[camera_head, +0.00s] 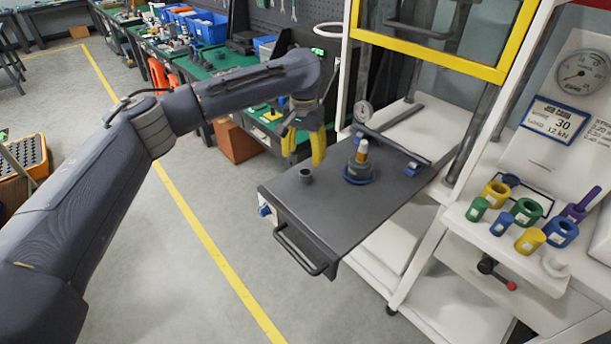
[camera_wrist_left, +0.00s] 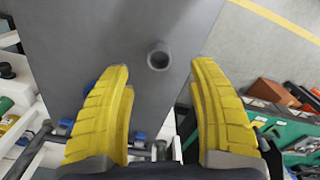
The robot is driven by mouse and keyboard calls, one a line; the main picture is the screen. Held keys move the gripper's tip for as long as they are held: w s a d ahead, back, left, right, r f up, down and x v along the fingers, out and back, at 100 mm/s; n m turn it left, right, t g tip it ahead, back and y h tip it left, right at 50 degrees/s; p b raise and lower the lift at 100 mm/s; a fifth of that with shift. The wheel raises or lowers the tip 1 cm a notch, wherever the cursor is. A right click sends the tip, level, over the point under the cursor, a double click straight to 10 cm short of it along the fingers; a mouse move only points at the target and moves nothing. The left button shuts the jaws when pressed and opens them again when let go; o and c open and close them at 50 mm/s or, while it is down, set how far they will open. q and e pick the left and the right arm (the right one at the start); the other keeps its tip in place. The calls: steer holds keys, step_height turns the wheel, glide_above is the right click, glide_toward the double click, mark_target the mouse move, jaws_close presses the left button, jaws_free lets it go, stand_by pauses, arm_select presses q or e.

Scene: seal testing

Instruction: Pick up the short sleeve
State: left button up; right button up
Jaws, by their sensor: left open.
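A short dark grey sleeve (camera_head: 306,176) stands upright on the grey sliding plate (camera_head: 330,222), near its left end. In the left wrist view the sleeve (camera_wrist_left: 158,56) shows as an open ring on the plate, between and slightly beyond my yellow fingertips. My left gripper (camera_head: 303,158) is open and empty, with its yellow fingers pointing down above the sleeve and apart from it. My right gripper is in neither view.
A blue-based fixture with an orange and white post (camera_head: 361,158) stands mid-plate. A dial gauge (camera_head: 363,111) is behind it. Several coloured sleeves and plugs (camera_head: 528,210) stand on the white shelf at right. The yellow-edged frame (camera_head: 430,50) rises behind the plate.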

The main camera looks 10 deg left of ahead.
arm_select(q)
steer(key=shift+w+d+f, duration=0.1)
steer(key=shift+f, duration=4.1)
jaws_close()
